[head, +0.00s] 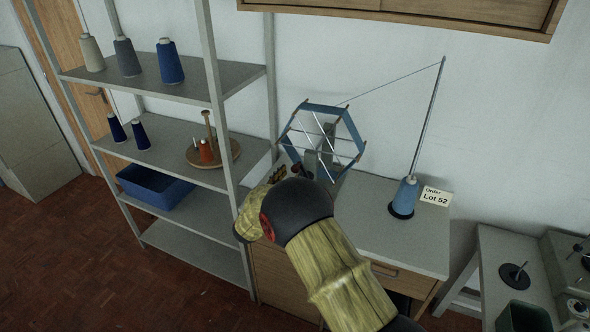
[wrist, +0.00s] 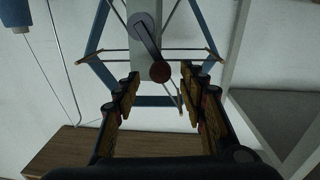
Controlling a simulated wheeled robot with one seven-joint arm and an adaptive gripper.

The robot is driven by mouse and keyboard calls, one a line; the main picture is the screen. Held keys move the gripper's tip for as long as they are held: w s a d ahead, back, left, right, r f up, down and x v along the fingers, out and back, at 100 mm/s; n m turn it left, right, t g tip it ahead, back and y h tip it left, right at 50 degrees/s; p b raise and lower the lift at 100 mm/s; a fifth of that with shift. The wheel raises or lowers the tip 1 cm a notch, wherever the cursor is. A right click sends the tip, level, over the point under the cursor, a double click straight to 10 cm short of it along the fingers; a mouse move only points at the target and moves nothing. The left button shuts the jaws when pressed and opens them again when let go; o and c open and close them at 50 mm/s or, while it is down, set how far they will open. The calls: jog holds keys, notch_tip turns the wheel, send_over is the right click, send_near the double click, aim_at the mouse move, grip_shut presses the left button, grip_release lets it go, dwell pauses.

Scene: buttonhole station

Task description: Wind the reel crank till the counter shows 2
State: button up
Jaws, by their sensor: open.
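The reel (head: 347,118), a blue hexagonal frame with pale spokes, stands on a grey post (head: 330,140) at the back of the desk. In the wrist view, its crank (wrist: 147,38) is a dark arm running from a grey hub to a round red-brown knob (wrist: 160,74). The knob also shows in the head view (head: 297,169). My gripper (wrist: 161,80) is open, with one finger on each side of the knob in the picture. I cannot tell how far the fingertips reach around it. My arm hides part of the reel's foot. No counter reading is legible.
A thread runs from the reel to a tall rod (head: 430,115) above a blue cone (head: 406,194) on the desk (head: 375,218). A card (head: 436,196) reads "Order Lot 52". A grey shelf (head: 185,165) with cones stands close left of my arm.

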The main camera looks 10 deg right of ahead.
aim_at(294, 170)
jog(key=x, duration=0.4)
jog(key=shift+w+d, duration=0.25)
jog(key=shift+w, duration=0.1)
jog(key=c, duration=0.3)
grip_shut()
dwell(0.5)
